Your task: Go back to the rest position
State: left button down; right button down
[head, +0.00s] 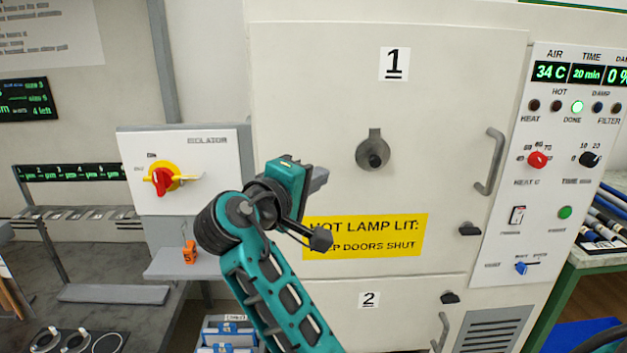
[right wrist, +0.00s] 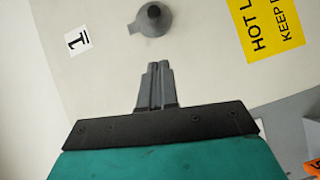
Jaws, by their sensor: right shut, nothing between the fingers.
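My right arm rises from the bottom of the head view, and its gripper (head: 318,178) is in front of the large cream oven door 1 (head: 300,90). In the right wrist view the gripper (right wrist: 155,68) has its two grey fingers together with nothing between them. The fingers point toward the round grey vent knob (head: 374,155) on the door, which also shows in the right wrist view (right wrist: 152,18). The fingers appear apart from the knob. My left gripper is not in view.
A control panel (head: 575,130) with a lit green DONE lamp is at the right. A yellow warning sign (head: 400,237) is on the door. An isolator box (head: 205,200) with a red switch stands left, above a grey shelf (head: 180,265) with an orange tag (head: 190,252). A green bench (head: 560,290) is far right.

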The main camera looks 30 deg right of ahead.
jog(key=shift+a, duration=0.1)
jog(key=a+f+n+t+y, duration=0.2)
jog(key=f+y, duration=0.1)
jog(key=f, duration=0.5)
jog(key=s+a+f+n+t+y, duration=0.1)
jog(key=a+f+y, duration=0.15)
jog(key=f, duration=0.55)
jog(key=a+f+n+t+y, duration=0.15)
jog(key=f+y, duration=0.25)
jog(key=f, duration=0.5)
jog(key=s+a+f+m+y, duration=0.2)
jog(key=s+a+f+y, duration=0.1)
jog(key=s+f, duration=0.3)
jog(key=s+a+f+m+y, duration=0.2)
jog(key=s+f, duration=0.5)
jog(key=s, duration=0.4)
jog(key=m+y, duration=0.1)
jog(key=y, duration=0.1)
jog(key=shift+s+a+g+y, duration=0.3)
jog(key=shift+a+g+y, duration=0.05)
jog(key=shift+a, duration=0.05)
jog(key=shift+f, duration=0.1)
